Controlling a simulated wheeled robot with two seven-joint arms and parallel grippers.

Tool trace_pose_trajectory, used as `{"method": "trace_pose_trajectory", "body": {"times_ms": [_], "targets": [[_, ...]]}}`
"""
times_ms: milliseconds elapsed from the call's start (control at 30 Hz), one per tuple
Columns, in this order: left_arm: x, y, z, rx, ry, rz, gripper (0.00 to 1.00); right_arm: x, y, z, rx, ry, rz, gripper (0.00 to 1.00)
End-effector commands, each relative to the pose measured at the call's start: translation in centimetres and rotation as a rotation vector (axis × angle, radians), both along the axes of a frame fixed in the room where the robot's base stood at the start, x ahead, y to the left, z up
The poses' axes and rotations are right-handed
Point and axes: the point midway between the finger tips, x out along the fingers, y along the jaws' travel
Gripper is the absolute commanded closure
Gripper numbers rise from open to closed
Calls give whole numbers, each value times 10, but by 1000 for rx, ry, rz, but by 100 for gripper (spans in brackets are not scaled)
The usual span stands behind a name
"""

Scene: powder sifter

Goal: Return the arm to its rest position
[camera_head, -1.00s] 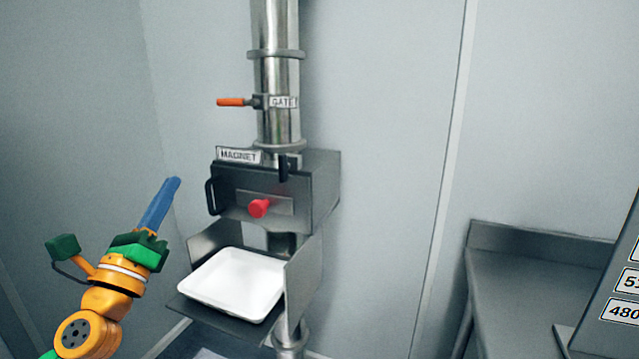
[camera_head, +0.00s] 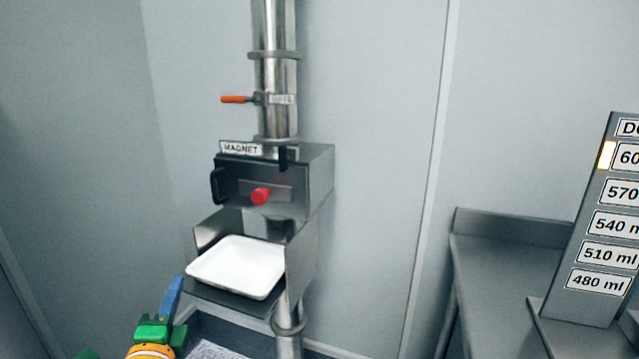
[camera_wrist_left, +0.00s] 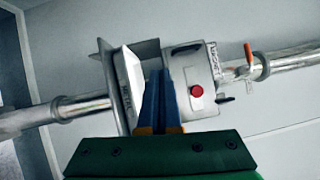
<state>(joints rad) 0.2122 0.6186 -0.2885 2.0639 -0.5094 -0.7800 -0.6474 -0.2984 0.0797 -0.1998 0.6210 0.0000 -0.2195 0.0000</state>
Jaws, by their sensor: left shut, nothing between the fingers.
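My left gripper (camera_head: 172,292) is at the lower left of the head view, below and left of the white tray (camera_head: 236,266). Its blue fingers are shut with nothing between them and are apart from the sifter. They also show at the middle of the left wrist view (camera_wrist_left: 160,98). Most of the left arm is below the head view's lower edge. My right gripper is in neither view.
The grey magnet box (camera_head: 232,182) with a red knob (camera_head: 260,196) is above the tray. An orange gate handle (camera_head: 236,99) is on the steel pipe (camera_head: 277,120). A steel bench (camera_head: 500,262) and a panel of ml labels (camera_head: 590,225) stand at right.

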Motion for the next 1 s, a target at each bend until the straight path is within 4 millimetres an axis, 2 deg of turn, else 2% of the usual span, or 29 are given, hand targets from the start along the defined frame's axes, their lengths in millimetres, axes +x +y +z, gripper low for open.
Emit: {"method": "trace_pose_trajectory", "body": {"times_ms": [33, 167, 200, 333, 400, 500, 700, 733, 833, 1000], "targets": [[-8, -2, -25, -107, 59, 12, 100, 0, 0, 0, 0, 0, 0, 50], [-43, -10, -97, -446, 250, 90, 100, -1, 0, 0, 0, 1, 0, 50], [-58, -14, -120, -552, 314, 125, 100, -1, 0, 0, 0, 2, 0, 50], [-115, -30, -184, -869, 518, 272, 100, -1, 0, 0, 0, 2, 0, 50], [-146, -40, -209, -1006, 611, 356, 100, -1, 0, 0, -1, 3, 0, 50], [-190, -55, -235, -1168, 730, 481, 100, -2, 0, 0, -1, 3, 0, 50], [-273, -84, -264, -1421, 931, 742, 100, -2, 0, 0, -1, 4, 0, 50], [-282, -88, -266, -1444, 953, 777, 100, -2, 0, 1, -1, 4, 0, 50], [-273, -87, -292, -1423, 964, 782, 100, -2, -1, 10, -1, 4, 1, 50], [-275, -88, -341, -1405, 994, 805, 100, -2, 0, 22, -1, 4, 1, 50]]}}
